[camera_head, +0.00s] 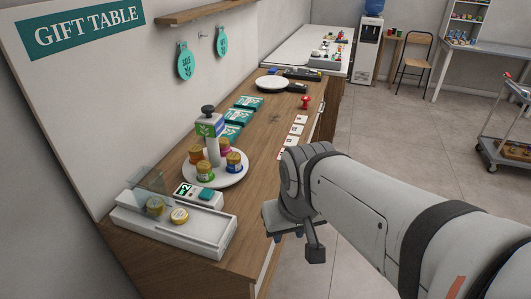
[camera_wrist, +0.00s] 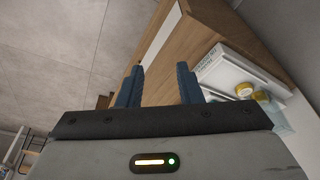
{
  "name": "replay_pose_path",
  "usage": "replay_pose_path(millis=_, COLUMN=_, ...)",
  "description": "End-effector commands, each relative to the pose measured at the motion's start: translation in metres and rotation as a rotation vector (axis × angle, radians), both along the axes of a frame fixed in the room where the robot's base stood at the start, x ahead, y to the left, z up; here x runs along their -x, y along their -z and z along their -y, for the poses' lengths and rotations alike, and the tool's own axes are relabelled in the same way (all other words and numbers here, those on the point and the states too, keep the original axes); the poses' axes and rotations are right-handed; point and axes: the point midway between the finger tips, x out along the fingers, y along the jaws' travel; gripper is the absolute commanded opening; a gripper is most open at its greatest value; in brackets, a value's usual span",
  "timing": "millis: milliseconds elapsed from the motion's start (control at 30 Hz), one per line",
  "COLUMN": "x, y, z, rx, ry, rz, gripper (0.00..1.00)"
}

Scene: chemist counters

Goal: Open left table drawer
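The gift table (camera_head: 262,173) is a long wooden counter along the left wall. A narrow pale front panel (camera_head: 265,268) shows below its near front edge; I cannot tell whether it is the left drawer. In the wrist view, a pale strip (camera_wrist: 160,35) runs along the table's edge beyond my fingers.
A white tray device (camera_head: 175,228) with yellow-lidded jars sits at the near end. Behind it stands a round white stand (camera_head: 216,170) with several small jars. Teal boxes and white cards lie farther along. A trolley (camera_head: 510,140) stands right; the floor between is clear.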

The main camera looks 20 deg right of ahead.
Motion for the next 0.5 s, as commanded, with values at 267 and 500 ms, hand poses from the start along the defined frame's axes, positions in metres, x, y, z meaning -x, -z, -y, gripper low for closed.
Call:
replay_pose_path(millis=267, x=0.000, y=0.000, z=0.000, rx=0.000, ry=0.000, rz=0.001, gripper=0.32)
replay_pose_path(millis=500, x=-0.028, y=0.021, z=0.010, rx=0.064, ry=-0.062, rz=0.062, gripper=0.32)
